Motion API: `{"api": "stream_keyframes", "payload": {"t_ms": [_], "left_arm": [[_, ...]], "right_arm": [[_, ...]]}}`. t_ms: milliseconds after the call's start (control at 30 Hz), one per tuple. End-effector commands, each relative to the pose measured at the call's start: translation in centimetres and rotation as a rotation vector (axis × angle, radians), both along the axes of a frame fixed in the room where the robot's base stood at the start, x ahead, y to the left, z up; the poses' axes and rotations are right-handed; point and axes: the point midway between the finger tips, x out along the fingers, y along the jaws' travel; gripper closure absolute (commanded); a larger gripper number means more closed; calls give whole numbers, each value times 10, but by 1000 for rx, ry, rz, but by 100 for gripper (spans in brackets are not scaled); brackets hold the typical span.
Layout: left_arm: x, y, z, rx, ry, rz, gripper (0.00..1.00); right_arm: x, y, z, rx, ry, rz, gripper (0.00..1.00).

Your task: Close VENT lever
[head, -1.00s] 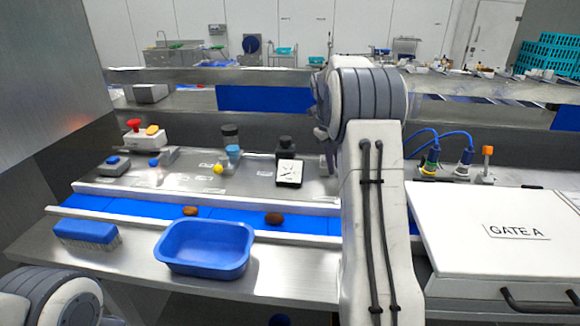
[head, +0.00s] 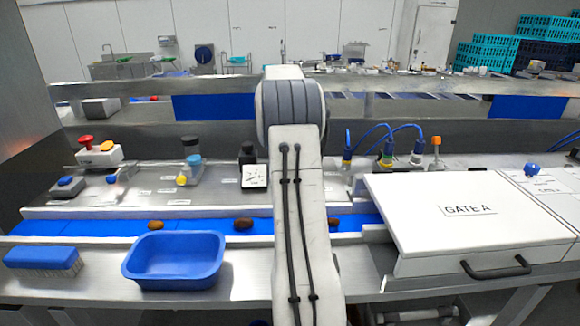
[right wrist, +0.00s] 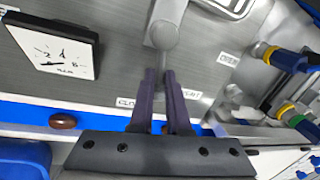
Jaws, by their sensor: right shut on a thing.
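The VENT lever (right wrist: 164,36) is a grey metal handle with a rounded end, at the top middle of the right wrist view. My right gripper (right wrist: 161,72) has two dark purple fingers, close together and shut on the lever's end. Labels lie around it: one starting "CLO" (right wrist: 125,102) to the left, a partly hidden one ending "ENT" (right wrist: 191,94), and "OPEN" (right wrist: 229,57) to the right. In the head view my right arm hides the lever and the gripper. My left gripper is not in view.
A square dial gauge (head: 255,176) stands left of my right arm. The blue conveyor (head: 100,227) carries brown dates (head: 243,224). A blue tub (head: 175,262) and a brush (head: 42,258) lie in front. The white GATE A lid (head: 430,225) and cabled plugs (head: 387,152) are on the right.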

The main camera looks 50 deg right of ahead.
Motion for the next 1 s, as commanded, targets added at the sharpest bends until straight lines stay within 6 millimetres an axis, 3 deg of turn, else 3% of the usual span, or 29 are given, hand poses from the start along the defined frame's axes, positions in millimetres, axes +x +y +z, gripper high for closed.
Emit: {"api": "stream_keyframes", "payload": {"t_ms": [67, 100, 133, 167, 567, 1000], "left_arm": [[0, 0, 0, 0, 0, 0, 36], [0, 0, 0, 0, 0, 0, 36], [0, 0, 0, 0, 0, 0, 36], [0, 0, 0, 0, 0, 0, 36], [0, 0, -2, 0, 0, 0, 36], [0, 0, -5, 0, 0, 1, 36]], "right_arm": [[-4, 2, -3, 12, 17, -4, 100], [-4, 2, -3, 12, 17, -3, 70], [-4, 2, -3, 12, 17, -3, 58], [-4, 2, -3, 12, 16, -3, 55], [0, 2, 5, 4, 6, 1, 55], [9, 14, 84, 7, 8, 0, 55]]}}
